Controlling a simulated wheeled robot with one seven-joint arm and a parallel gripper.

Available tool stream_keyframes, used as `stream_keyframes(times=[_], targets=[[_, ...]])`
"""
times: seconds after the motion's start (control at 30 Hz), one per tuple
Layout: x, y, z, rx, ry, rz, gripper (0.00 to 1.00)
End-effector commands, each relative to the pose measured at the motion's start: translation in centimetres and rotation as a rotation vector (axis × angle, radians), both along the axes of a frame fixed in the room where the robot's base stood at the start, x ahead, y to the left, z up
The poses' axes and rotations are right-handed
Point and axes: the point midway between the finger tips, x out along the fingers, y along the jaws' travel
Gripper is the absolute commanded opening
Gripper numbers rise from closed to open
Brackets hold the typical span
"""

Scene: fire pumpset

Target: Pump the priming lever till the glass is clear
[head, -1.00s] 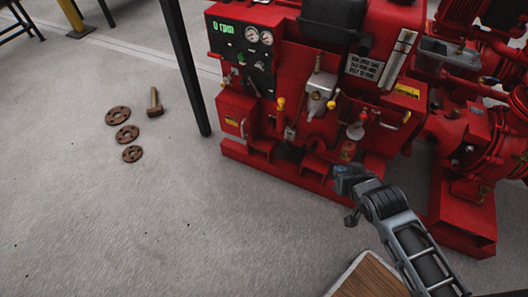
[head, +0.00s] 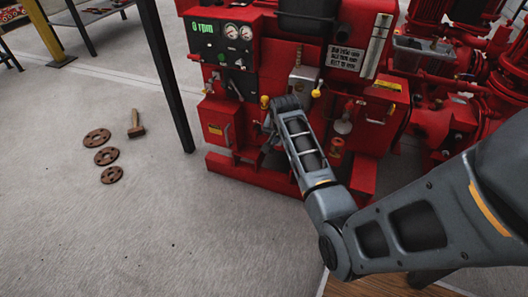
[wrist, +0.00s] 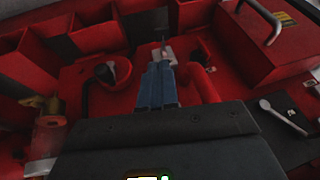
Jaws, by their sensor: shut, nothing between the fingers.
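My gripper (wrist: 157,85) is shut and empty in the wrist view. Its blue-grey fingers point at a small pale metal part (wrist: 167,50) on the red pumpset; I cannot tell whether they touch it. In the head view my arm covers the gripper, low at the front of the red pumpset (head: 225,85). A yellow-knobbed part (head: 264,102) shows just left of my wrist. A second yellow knob (head: 316,93) is at the grey metal unit (head: 303,78), partly hidden by my arm. I cannot tell for sure which part is the priming lever, or the glass's state.
A gauge panel (head: 225,45) reads 0 rpm. A red box with a handle (head: 217,125) sits left of my wrist. Brown flanges (head: 106,156) and a hammer (head: 136,125) lie on the floor at left. A dark post (head: 168,75) stands between. Open floor is in front.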

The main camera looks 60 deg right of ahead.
Motion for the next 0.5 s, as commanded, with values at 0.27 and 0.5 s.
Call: stream_keyframes(times=[0.27, 0.5], targets=[[0.1, -0.18, 0.01, 0.007, 0.0, -0.008, 0.0], [0.22, -0.32, -0.57, 0.008, 0.001, -0.007, 0.0]])
